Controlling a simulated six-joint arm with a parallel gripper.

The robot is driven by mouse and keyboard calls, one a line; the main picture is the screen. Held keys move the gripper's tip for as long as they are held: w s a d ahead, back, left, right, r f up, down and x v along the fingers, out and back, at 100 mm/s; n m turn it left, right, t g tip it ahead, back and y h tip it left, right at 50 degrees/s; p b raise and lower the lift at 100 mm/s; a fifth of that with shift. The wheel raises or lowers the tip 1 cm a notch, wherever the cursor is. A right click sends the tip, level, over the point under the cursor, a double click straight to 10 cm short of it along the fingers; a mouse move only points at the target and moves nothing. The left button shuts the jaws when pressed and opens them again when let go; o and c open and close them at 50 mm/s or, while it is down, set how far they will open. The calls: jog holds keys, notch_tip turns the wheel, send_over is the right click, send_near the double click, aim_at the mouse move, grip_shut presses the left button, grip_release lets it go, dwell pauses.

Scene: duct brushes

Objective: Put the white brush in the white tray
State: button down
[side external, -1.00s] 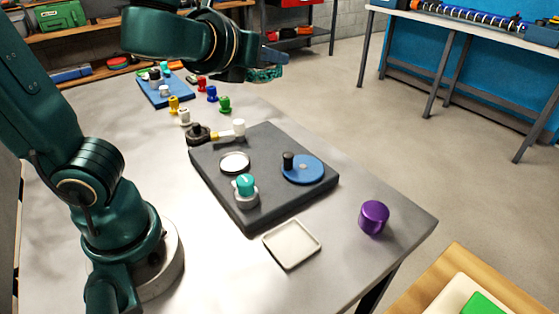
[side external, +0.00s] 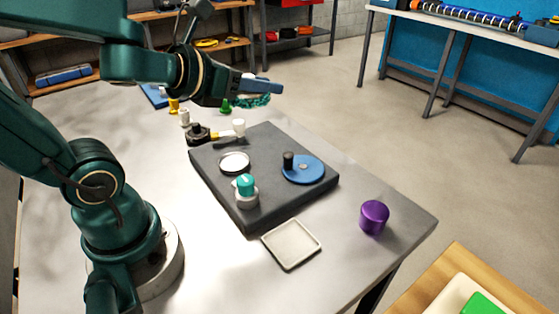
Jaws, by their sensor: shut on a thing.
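The white tray (side external: 291,244), a shallow square, lies empty on the table in front of the dark grey plate. My gripper (side external: 262,90) is in the air above and behind the plate, well away from the tray. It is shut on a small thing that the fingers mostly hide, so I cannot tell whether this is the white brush. A teal edge shows under the fingers and a small pale patch above them. A white peg-like piece (side external: 184,118) stands on the table left of the plate. A white-topped piece (side external: 238,127) is at the plate's back edge.
The dark grey plate (side external: 240,212) carries a teal knob (side external: 245,183), a white-rimmed disc (side external: 235,161) and a blue disc (side external: 308,172) with a black peg. A purple cylinder (side external: 374,217) stands at the right. Yellow (side external: 173,106) and green (side external: 225,106) pegs stand behind. The table's front is clear.

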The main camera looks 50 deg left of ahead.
jog(key=shift+w+d+r+n+y, duration=0.55)
jog(key=shift+w+d+r, duration=0.45)
jog(key=shift+d+r, duration=1.05)
jog(key=a+f+n+g+y, duration=0.35)
jog(key=a+n+y, duration=0.4)
jog(key=a, duration=0.35)
jog(key=n+g+y, duration=0.2)
jog(key=n+g, duration=1)
jog(key=g, duration=0.3)
send_over(155, 156)
notch_tip(155, 156, down, 14)
jog(key=shift+f, duration=3.65)
